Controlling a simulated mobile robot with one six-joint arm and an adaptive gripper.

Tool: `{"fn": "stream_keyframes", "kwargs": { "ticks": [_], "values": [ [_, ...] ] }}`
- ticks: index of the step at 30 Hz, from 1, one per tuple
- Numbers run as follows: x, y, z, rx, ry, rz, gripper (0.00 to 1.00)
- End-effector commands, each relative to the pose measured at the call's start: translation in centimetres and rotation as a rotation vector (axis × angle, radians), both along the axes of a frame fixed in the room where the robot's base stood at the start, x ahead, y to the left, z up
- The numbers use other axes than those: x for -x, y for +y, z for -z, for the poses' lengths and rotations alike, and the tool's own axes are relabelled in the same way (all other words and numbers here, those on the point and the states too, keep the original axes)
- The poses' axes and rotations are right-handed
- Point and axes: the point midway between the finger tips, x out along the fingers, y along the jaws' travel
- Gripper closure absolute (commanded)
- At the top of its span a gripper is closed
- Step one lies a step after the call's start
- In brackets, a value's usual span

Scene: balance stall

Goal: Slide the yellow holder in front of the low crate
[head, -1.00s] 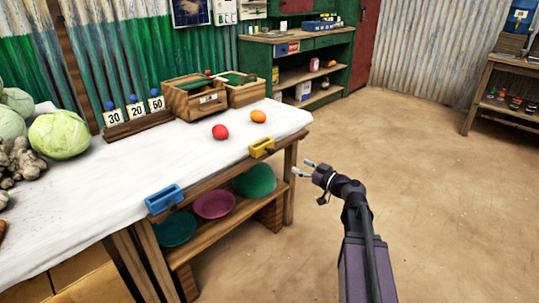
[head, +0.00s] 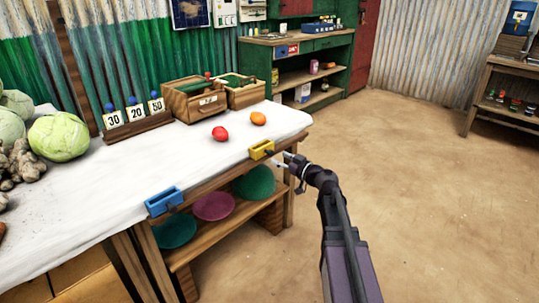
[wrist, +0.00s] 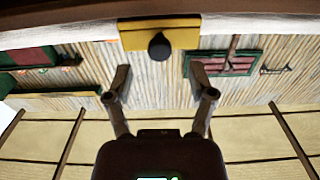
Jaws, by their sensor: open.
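The yellow holder (head: 261,149) sits on the front edge of the white-topped table, left of my gripper. In the wrist view the holder (wrist: 180,38) is at the top centre, with a dark round knob facing my gripper. My gripper (head: 282,160) is open and empty, close to the holder's front side. In the wrist view its two fingers (wrist: 161,82) stand apart below the holder, with a visible gap to it. Two wooden crates stand at the table's back; the right one (head: 247,98) looks lower than the labelled left one (head: 197,108).
A blue holder (head: 163,200) sits further left on the same edge. A red ball (head: 219,133) and an orange ball (head: 258,118) lie between the crates and the edge. Number cards (head: 135,112) stand at the back. Bowls (head: 213,206) are on the shelf below. The floor at right is clear.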

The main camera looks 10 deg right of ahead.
Motion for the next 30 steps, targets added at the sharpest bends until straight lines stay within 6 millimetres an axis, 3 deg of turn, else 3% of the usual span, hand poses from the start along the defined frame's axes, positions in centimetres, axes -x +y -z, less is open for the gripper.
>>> {"fn": "stream_keyframes", "kwargs": {
  "ticks": [9, 23, 24, 26, 30],
  "values": [
    [-3.2, 2.3, 0.0, 0.0, 0.0, -0.001, 0.29],
    [-3.8, 2.9, 0.0, 0.0, 0.0, -0.001, 0.29],
    [-3.8, 2.9, 0.0, 0.0, 0.0, -0.001, 0.32],
    [-3.8, 2.9, 0.0, 0.0, 0.0, -0.002, 0.5],
    [-3.8, 2.9, 0.0, 0.0, 0.0, -0.002, 0.91]
  ]
}}
